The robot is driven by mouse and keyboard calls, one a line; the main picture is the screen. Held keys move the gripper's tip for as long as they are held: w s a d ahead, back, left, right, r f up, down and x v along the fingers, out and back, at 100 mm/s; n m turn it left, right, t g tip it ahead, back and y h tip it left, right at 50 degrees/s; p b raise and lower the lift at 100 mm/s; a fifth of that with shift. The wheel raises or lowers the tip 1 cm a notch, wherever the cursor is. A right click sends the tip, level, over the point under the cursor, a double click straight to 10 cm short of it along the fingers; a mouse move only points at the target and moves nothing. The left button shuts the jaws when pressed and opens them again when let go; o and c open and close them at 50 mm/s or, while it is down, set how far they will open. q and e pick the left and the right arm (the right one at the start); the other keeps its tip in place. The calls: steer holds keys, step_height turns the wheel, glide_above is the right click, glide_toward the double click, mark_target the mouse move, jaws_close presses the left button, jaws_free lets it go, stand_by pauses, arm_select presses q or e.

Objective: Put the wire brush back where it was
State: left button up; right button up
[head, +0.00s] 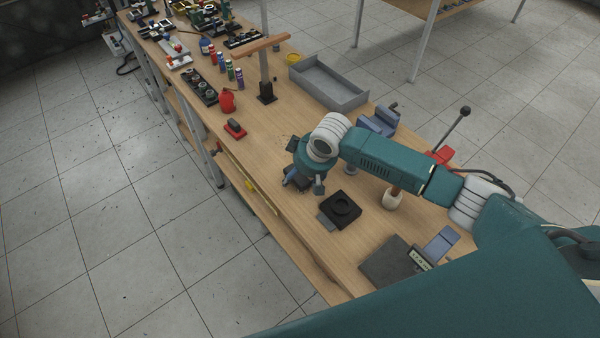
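I cannot pick out the wire brush for certain. A small light cup (392,201) stands on the workbench (272,150) to the right of my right gripper, with a brown handle-like piece (397,189) upright at it, partly behind my arm. My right gripper (304,185) points down low over the bench, near its front edge. Its fingers look spread apart. Dark shapes show between them, and I cannot tell whether these are finger parts or a held thing. My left gripper is out of view.
A black square block with a round recess (342,209) lies just right of the gripper. A dark plate (386,262) lies nearer.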

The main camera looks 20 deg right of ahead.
steer(key=shift+r, duration=0.2)
steer(key=b+v, duration=0.1)
steer(key=v, duration=1.1)
steer(key=shift+f, duration=0.1)
